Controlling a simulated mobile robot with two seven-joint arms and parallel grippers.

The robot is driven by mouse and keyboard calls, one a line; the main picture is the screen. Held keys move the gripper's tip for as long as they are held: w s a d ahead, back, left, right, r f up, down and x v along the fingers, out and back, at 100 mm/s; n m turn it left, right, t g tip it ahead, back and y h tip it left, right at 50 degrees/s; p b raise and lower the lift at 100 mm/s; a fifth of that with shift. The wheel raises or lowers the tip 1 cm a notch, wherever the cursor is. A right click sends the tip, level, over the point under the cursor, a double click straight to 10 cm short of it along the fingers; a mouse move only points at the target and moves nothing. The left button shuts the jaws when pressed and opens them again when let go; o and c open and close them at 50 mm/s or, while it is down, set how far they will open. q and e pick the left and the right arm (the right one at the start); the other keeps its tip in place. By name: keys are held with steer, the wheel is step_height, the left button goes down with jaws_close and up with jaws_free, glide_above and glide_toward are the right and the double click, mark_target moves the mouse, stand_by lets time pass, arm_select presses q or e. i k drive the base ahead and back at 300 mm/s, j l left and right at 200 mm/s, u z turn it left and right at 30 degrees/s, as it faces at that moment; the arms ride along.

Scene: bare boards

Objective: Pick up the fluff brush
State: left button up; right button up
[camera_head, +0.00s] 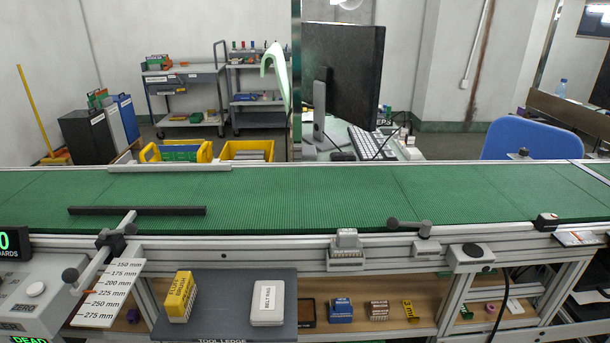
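I cannot make out a fluff brush for certain in the head view. On the grey tool ledge (225,297) at the front stand a yellow box (180,296) with dark print and, to its right, a white box (267,303) marked "BELTING". A long dark bar (137,210) lies along the near side of the green belt; I cannot tell if it is a tool or a guide. Neither of my grippers is in view.
The green conveyor belt (300,200) runs across the whole view, mostly bare. A measuring plate (108,292) is left of the ledge. Small boxes such as a blue one (340,310) sit on the lower wooden shelf. A monitor (343,70) and blue chair (530,139) stand behind.

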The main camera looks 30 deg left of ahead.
mark_target(179, 300)
steer(key=u, duration=1.75)
steer(key=l+u, duration=0.25)
steer(key=k+l+u, duration=0.1)
steer(key=u, duration=0.2)
